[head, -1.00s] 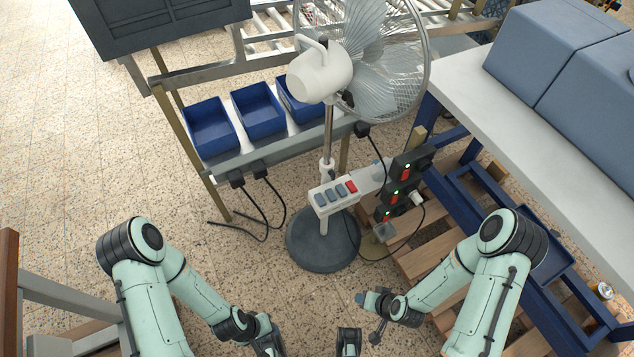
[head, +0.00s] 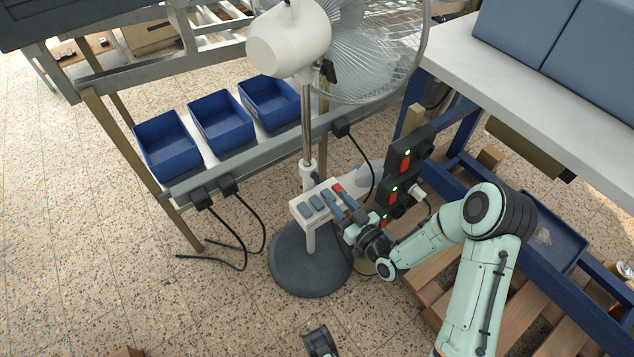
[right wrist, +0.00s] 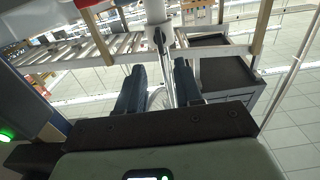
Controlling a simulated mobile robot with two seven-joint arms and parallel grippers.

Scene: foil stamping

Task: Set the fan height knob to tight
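The white pedestal fan (head: 288,40) stands on a round dark base (head: 300,270). Its metal pole (head: 307,120) runs into a white height collar (head: 308,172) above the control box (head: 303,208). The height knob is too small to make out, and its setting cannot be read. My right gripper (head: 342,194) is in front of the right end of the control box, to the right of and below the collar. In the right wrist view, its two dark blue fingers (right wrist: 158,80) are apart, with a pale pole visible between them.
Blue bins (head: 220,122) sit on a rack to the left. Black sockets with green lights (head: 402,185) stand close right of the gripper. A wooden pallet (head: 430,275) and a blue-framed bench (head: 455,55) are on the right.

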